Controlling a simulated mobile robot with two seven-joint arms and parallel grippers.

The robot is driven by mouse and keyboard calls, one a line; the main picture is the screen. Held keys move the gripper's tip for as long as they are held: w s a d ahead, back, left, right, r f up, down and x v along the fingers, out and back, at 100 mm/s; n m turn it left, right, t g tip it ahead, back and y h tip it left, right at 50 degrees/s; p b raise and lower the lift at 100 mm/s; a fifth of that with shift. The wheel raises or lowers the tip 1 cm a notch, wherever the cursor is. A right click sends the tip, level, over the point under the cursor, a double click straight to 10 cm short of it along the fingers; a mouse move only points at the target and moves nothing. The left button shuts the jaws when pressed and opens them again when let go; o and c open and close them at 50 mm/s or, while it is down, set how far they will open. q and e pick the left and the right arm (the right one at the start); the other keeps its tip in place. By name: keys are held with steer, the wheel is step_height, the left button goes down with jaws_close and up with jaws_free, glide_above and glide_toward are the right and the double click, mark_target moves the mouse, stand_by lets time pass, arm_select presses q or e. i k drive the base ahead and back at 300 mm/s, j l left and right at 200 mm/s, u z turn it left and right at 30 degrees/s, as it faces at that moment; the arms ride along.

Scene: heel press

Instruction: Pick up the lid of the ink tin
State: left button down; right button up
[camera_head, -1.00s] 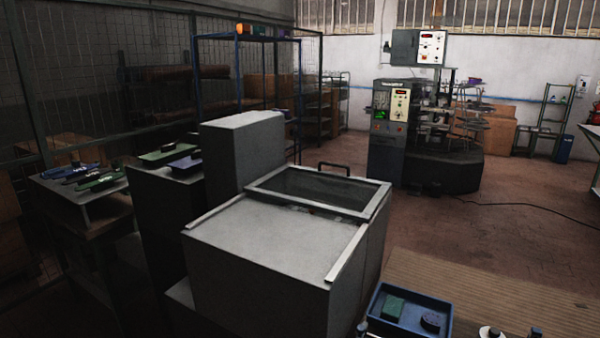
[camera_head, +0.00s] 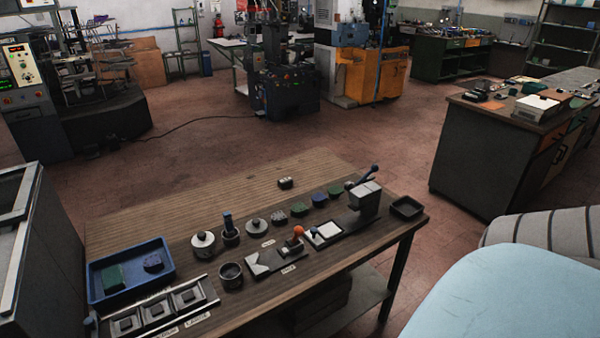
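Several small round tins stand on the wooden workbench (camera_head: 215,180). One tin with a pale lid and a dark knob (camera_head: 203,243) stands just right of the blue tray. A second tin with a similar lid (camera_head: 257,228) stands further right. Between them is a dark round pot (camera_head: 229,237) with a blue-topped item upright in it. An open dark cup (camera_head: 231,275) stands nearer the front. I cannot tell from this distance which is the ink tin. Neither of my grippers shows in the view.
A blue tray (camera_head: 131,276) holds a green block and a dark blue piece. In front is a rack of square blocks (camera_head: 158,312). A small press (camera_head: 362,203) and a black tray (camera_head: 407,208) stand at the right end. The bench's back left is bare.

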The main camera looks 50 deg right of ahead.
mark_target(256, 228)
steer(key=z, duration=1.25)
